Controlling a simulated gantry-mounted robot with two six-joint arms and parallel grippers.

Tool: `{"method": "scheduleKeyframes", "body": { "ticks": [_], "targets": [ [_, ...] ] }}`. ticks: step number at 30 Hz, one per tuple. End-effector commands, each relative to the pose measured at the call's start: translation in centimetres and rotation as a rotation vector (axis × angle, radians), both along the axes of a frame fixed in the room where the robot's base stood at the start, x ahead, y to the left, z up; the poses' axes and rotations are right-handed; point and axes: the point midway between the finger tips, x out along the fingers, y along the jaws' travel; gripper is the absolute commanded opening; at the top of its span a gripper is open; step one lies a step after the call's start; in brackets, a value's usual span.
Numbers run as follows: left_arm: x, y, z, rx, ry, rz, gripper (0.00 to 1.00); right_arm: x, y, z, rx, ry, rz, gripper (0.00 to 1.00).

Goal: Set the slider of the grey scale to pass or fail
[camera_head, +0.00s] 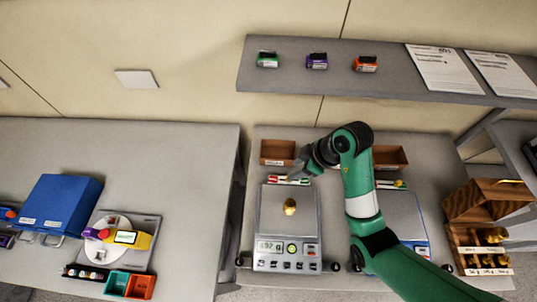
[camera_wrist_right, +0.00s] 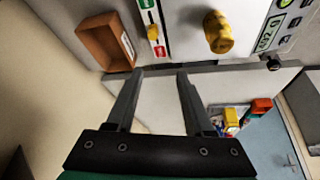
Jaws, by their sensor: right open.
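The grey scale (camera_head: 262,205) stands on the middle table with a brass weight (camera_head: 290,207) on its pan. Its lit display (camera_head: 271,246) is too small to read surely. Along its back edge is a slider strip (camera_head: 287,180). In the wrist view the strip has a green end (camera_wrist_right: 147,4), a red end (camera_wrist_right: 160,52) and a yellow slider knob (camera_wrist_right: 153,32) between them. My right gripper (camera_head: 303,172) is at the scale's back edge, near the strip. In the wrist view its fingers (camera_wrist_right: 160,74) are apart and empty, short of the red end. My left gripper is out of view.
Wooden trays (camera_head: 277,152) (camera_head: 391,156) stand behind the scales. A second, blue-edged scale (camera_head: 405,215) is partly hidden by my right arm. A wooden case (camera_head: 480,203) with brass weights is at right. A shelf (camera_head: 330,80) overhangs the back. A blue box (camera_head: 62,203) sits left.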

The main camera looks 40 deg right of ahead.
Motion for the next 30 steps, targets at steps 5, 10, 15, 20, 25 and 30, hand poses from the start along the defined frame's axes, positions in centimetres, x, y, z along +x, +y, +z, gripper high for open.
{"method": "scheduleKeyframes", "body": {
  "ticks": [5,10,15,20,25,30],
  "targets": [
    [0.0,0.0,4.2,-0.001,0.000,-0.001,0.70,-2.4,-3.1,1.5,0.019,0.061,-0.088,0.53],
    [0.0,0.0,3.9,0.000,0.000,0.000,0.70,-2.5,-3.6,1.3,0.020,0.057,-0.099,0.53],
    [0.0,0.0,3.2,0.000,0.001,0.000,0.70,-1.9,-3.2,-0.2,0.019,0.057,-0.095,0.53],
    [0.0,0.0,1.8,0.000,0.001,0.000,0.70,-0.8,-2.6,-3.4,0.019,0.057,-0.095,0.53],
    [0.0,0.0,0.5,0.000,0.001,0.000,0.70,0.4,-1.9,-6.9,0.019,0.056,-0.094,0.53],
    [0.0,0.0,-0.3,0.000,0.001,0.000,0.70,1.3,-1.5,-8.9,0.018,0.054,-0.094,0.53]
  ]
}}
